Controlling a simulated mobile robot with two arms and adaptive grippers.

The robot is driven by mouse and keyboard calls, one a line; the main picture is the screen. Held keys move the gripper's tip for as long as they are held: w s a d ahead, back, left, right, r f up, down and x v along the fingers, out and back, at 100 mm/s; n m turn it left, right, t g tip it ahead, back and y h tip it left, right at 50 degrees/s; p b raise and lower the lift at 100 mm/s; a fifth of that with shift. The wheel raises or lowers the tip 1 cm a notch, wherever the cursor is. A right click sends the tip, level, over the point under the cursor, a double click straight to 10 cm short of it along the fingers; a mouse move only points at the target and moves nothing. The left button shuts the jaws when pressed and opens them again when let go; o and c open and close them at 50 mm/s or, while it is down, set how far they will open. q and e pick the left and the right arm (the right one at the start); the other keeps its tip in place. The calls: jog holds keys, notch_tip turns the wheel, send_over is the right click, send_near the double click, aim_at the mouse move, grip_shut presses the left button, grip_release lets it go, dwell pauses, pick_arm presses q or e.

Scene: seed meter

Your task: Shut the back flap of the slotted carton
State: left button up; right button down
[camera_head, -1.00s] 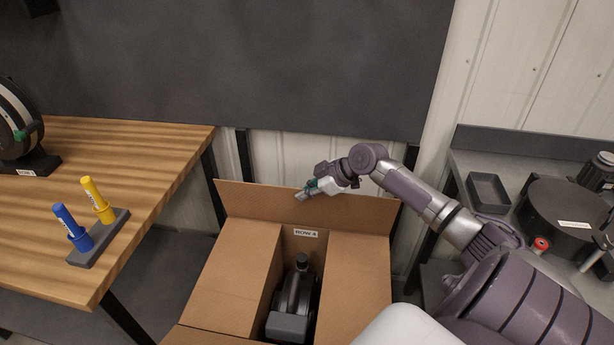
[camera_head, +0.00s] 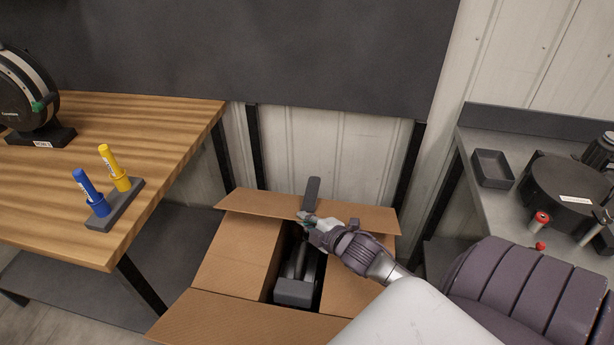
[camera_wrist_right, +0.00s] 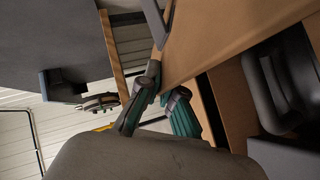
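The brown slotted carton (camera_head: 240,258) stands on the floor between the two tables. Its back flap (camera_head: 365,216) is tilted forward and shows as a narrow strip along the back; in the wrist view, brown cardboard (camera_wrist_right: 230,30) fills the upper right. The side flaps lie inward, leaving a gap. A dark seed meter (camera_head: 295,290) sits in that gap. My right gripper (camera_head: 308,218) is at the middle of the back flap; exact contact is unclear. Its fingers (camera_wrist_right: 160,85) converge close together in the wrist view, with nothing visibly clamped. My left gripper is out of view.
The front flap (camera_head: 235,322) sticks out toward me. A wooden table (camera_head: 160,120) on the left holds a stand (camera_head: 118,207) with blue and yellow markers. A grey counter (camera_head: 475,205) on the right holds a tray (camera_head: 492,168). A grey bar (camera_head: 312,193) shows behind the flap.

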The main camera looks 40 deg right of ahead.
jog(key=f, duration=0.2)
jog(key=s+a+f, duration=0.1)
jog(key=shift+f+b, duration=0.35)
jog(key=shift+s+a+f, duration=0.1)
jog(key=shift+f, duration=0.5)
jog(key=shift+s+a+f, duration=0.1)
jog(key=shift+f, duration=0.45)
jog(key=c, duration=1.5)
grip_release()
jog(key=shift+w, duration=0.1)
jog(key=shift+o, duration=0.7)
jog(key=shift+w+d, duration=0.1)
jog(key=shift+w, duration=0.05)
jog(key=shift+r, duration=0.1)
jog(key=v, duration=1.2)
